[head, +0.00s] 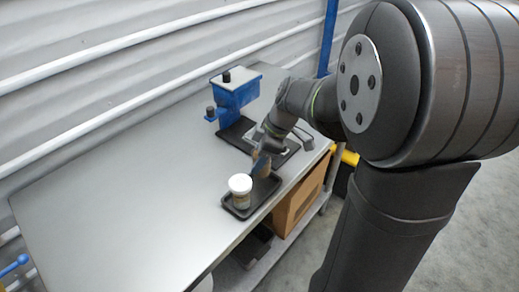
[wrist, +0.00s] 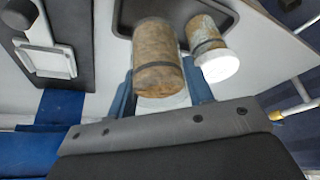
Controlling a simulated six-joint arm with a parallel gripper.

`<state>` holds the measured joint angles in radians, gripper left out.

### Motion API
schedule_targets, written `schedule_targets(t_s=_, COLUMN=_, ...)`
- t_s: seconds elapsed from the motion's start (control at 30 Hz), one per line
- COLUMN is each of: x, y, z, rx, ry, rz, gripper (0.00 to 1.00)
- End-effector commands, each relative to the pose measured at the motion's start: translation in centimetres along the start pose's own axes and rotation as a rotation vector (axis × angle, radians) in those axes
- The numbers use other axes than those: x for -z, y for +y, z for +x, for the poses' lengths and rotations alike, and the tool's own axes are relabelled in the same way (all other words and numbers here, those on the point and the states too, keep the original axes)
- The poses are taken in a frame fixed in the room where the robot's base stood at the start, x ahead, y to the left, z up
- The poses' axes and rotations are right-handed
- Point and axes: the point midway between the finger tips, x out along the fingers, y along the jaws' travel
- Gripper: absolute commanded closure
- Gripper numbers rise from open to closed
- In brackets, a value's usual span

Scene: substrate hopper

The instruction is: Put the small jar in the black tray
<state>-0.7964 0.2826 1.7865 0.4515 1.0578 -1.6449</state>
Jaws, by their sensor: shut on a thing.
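My gripper (head: 263,155) is shut on a brown-filled jar (head: 261,166). In the wrist view the blue fingers (wrist: 160,92) stand on either side of this jar (wrist: 158,55), and part of its white lid shows below it. The black tray (head: 269,190) lies on the table; the held jar is over or at its far end. Whether the jar touches the tray cannot be told. A second jar (head: 241,188) with a white lid stands in the near end of the tray. It also shows in the wrist view (wrist: 212,47), to the right of the held jar.
A blue hopper (head: 236,92) stands on a dark base (head: 237,131) behind the tray, with a pale metal dish (head: 284,143) near my wrist. The table (head: 130,190) is clear to the left. A cardboard box (head: 297,200) sits below the table's right edge.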

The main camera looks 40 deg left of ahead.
Motion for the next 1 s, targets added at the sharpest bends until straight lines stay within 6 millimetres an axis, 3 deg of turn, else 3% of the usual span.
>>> schedule_targets(t_s=0.5, x=-1.8, y=0.0, z=4.2, rx=0.001, ry=0.000, rz=0.002, gripper=0.86)
schedule_targets(t_s=1.0, x=-2.0, y=0.0, z=4.8, rx=0.000, ry=0.000, rz=0.001, gripper=0.86)
